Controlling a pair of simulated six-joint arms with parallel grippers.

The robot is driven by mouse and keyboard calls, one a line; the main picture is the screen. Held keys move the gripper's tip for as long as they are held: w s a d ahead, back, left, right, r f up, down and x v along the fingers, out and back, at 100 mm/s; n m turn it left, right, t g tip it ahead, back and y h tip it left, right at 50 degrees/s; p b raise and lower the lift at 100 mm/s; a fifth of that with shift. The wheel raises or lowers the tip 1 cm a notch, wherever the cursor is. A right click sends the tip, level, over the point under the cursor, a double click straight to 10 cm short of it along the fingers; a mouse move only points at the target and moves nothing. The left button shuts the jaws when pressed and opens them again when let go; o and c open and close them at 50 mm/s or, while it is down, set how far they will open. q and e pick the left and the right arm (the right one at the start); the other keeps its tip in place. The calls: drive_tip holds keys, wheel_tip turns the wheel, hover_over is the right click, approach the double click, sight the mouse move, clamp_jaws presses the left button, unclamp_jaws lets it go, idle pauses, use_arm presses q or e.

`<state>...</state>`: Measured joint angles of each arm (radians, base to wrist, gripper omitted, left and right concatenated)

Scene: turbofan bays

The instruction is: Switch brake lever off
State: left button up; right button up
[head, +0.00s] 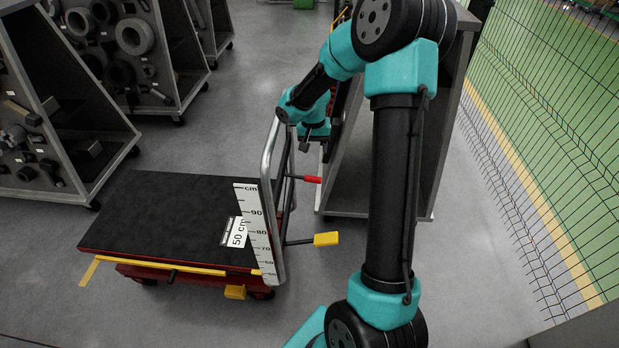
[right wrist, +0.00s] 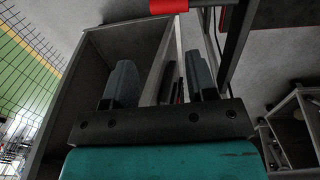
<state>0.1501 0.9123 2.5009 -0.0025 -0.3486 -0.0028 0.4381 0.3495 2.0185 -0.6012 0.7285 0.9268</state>
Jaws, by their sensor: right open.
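A cart with a black platform (head: 170,212) stands at the left centre, with a grey tubular push handle (head: 268,165) on its right side. A red-tipped lever (head: 312,179) and a lower yellow-tipped lever (head: 326,239) stick out to the right from the handle. I cannot tell which one is the brake lever. My right gripper (head: 307,141) is above the red-tipped lever, by the top of the handle. In the right wrist view, my right gripper (right wrist: 162,82) is open with nothing between its fingers. The red tip (right wrist: 168,6) shows at the top edge, apart from the fingers. My left gripper is out of view.
A grey shelf unit (head: 345,185) stands close behind my right arm. Racks with dark rings and parts (head: 130,60) stand at the back left. A wire fence (head: 540,120) runs along the right. Grey floor (head: 225,100) is clear behind the cart.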

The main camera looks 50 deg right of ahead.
sight(309, 177)
drive_tip(key=a+r+n, duration=0.1)
drive_tip(key=n, duration=0.5)
drive_tip(key=a+r+n+t, duration=0.1)
drive_tip(key=n, duration=0.4)
drive_tip(key=a+r+n+h, duration=0.1)
drive_tip(key=a+n, duration=0.1)
drive_tip(key=n, duration=0.4)
drive_tip(key=shift+s+a+n+t, duration=0.1)
drive_tip(key=shift+s+n+t, duration=0.2)
drive_tip(key=shift+s, duration=0.05)
drive_tip(key=d+f, duration=0.1)
drive_tip(key=f, duration=0.4)
drive_tip(key=w+d+f, duration=0.1)
drive_tip(key=f, duration=0.5)
drive_tip(key=w+f, duration=0.1)
drive_tip(key=f, duration=0.5)
drive_tip(key=shift+d+f, duration=0.1)
drive_tip(key=shift+d, duration=0.3)
drive_tip(key=shift+c, duration=0.5)
clamp_jaws()
